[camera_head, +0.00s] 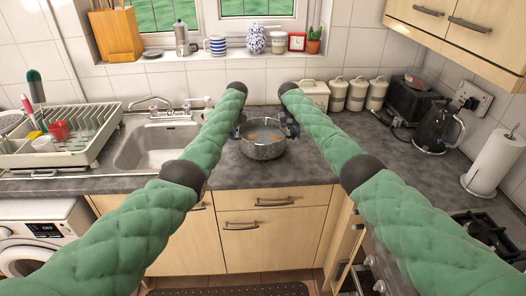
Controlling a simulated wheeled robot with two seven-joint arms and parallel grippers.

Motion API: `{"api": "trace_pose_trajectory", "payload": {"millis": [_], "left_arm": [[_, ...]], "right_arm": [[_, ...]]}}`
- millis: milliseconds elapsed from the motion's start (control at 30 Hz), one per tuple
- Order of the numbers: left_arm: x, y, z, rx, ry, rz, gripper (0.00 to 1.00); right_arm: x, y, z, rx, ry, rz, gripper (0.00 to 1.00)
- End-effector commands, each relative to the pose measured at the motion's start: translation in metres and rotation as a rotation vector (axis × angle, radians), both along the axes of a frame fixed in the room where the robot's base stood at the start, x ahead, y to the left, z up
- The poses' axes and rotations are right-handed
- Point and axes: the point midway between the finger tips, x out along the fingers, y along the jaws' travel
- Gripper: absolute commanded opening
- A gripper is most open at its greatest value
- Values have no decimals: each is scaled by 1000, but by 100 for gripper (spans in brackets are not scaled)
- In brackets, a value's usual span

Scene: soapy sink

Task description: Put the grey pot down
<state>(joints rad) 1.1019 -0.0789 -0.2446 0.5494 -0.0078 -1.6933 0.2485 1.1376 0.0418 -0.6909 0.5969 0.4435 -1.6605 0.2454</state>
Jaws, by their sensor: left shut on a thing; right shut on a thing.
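The grey pot (264,150) is in the middle of the view, upright, over the dark worktop to the right of the sink. Something pale with orange-brown pieces shows inside it. My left gripper (239,128) is at the pot's left side and shut on it. My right gripper (290,129) is at its right side and shut on it. Both grippers are small here and partly hidden by my arms. I cannot tell whether the pot's base touches the worktop.
The sink (158,147) and a dish rack (85,150) are to the left. Canisters (357,94), a toaster (408,101), a black kettle (434,130) and a paper roll (492,163) stand to the right. A hob (490,232) is at the lower right. The worktop (300,172) around the pot is clear.

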Motion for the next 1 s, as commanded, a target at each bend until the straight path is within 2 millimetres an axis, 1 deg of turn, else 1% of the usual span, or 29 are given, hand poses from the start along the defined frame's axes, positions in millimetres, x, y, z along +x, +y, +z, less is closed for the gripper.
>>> {"api": "trace_pose_trajectory", "payload": {"millis": [367, 400, 467, 500, 833, 1000], "left_arm": [[1, -1, -11, -1, -4, -2, 0], [0, -1, -13, -1, 0, -1, 14], [0, -1, -12, -1, 0, -1, 26], [0, -1, -12, -1, 0, -1, 34], [0, -2, -12, -2, -1, -2, 34], [0, -3, -8, -2, -1, -2, 34]], "right_arm": [[1, 2, -11, 1, -3, 2, 0], [0, 1, -13, 1, -1, 1, 14], [0, 1, -12, 1, -1, 1, 26], [0, 1, -12, 1, 0, 1, 34], [0, 3, -12, 2, 0, 2, 34], [0, 3, -8, 3, -1, 3, 34]]}}
